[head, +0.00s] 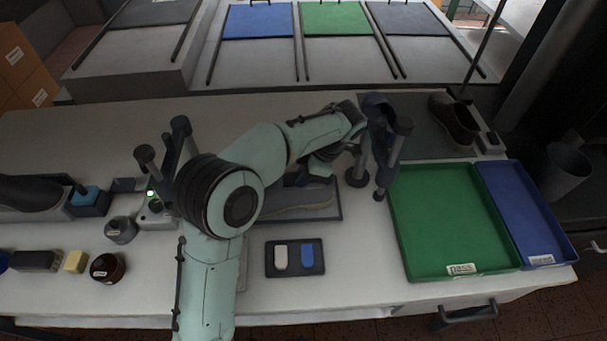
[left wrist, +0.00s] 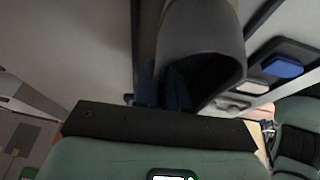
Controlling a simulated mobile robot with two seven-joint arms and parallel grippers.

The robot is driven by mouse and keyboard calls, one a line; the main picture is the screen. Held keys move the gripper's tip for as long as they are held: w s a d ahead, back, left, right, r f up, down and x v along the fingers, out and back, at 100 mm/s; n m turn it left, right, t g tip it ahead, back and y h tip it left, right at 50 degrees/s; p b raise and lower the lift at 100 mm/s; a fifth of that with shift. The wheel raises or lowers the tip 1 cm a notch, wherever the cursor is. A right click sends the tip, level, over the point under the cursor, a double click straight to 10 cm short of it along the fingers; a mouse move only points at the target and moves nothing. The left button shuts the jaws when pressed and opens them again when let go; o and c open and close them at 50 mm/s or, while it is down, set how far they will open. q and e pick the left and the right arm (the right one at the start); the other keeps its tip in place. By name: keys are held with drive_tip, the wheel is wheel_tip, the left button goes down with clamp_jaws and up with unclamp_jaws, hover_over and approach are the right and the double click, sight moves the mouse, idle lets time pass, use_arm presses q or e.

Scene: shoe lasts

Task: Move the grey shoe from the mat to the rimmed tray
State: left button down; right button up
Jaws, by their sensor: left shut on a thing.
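The grey shoe (head: 376,106) is dark blue-grey in the head view, raised at the end of my left arm, near the left edge of the grey mat (head: 414,112). My left gripper (head: 350,122) is shut on it; the fingers are mostly hidden. In the left wrist view the shoe (left wrist: 203,30) hangs in front of the gripper, its dark opening towards the camera. A green rimmed tray (head: 445,215) labelled "pass" lies at the right, with a narrower blue rimmed tray (head: 520,205) beside it. Both are empty. My right gripper is not in view.
A brown shoe (head: 455,120) stands on the mat. Dark upright posts (head: 390,160) stand left of the green tray. A grey tray (head: 318,212) holding a pale, sole-like shape is partly behind my arm. A small dark tray (head: 294,271) holds two small pads.

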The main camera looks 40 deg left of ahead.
use_arm(q)
drive_tip(key=c, duration=1.1)
unclamp_jaws()
wheel_tip(320, 180, up, 20)
drive_tip(key=p, duration=0.4)
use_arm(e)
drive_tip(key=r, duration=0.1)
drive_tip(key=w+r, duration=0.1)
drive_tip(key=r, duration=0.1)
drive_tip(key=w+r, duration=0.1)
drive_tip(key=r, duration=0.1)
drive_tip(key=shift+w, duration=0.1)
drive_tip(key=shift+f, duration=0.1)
